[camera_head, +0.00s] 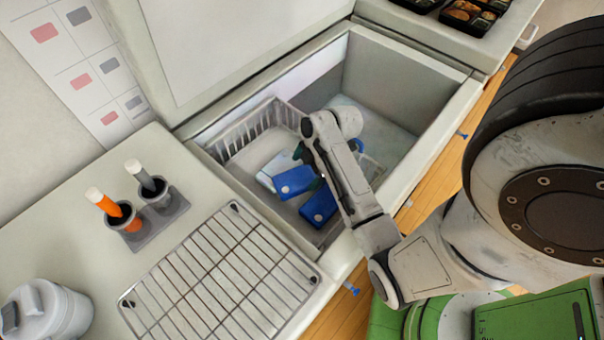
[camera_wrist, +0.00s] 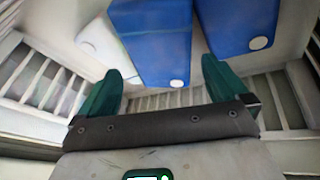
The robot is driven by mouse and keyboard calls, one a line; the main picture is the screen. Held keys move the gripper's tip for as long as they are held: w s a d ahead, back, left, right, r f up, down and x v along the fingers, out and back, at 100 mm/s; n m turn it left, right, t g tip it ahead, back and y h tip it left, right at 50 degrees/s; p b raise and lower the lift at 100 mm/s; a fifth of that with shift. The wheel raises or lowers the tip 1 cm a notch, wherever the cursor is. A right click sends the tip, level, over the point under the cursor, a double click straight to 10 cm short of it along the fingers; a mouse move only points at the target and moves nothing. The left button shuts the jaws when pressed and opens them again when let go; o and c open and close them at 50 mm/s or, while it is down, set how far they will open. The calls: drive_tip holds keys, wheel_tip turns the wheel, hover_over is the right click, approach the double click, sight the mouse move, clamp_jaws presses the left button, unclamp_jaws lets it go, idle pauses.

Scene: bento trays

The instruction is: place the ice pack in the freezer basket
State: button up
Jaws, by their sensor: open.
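Blue ice packs are inside the white slatted freezer basket (camera_head: 243,130) in the open chest. One blue pack (camera_head: 294,181) lies nearest my gripper, and a second blue pack (camera_head: 318,207) lies in front of it. My gripper (camera_head: 310,168) is low in the basket, partly hidden by my arm. In the wrist view, its green fingers (camera_wrist: 163,74) are spread apart. One blue pack (camera_wrist: 152,42) shows beyond the gap between them without visible finger contact, and another blue pack (camera_wrist: 240,22) is to the right. A pale pack (camera_head: 266,176) lies left of the blue ones.
The freezer's rim and walls (camera_head: 425,140) surround my arm closely. A wire rack (camera_head: 215,275) lies on the counter at left, beside a holder with two handled tools (camera_head: 150,200). A white lidded container (camera_head: 45,310) stands front left. Bento trays (camera_head: 470,15) sit at the back right.

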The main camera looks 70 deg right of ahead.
drive_tip(key=v, duration=0.7)
drive_tip(key=shift+r, duration=0.35)
drive_tip(key=shift+s, duration=0.15)
drive_tip(key=shift+c, duration=0.4)
idle(0.5)
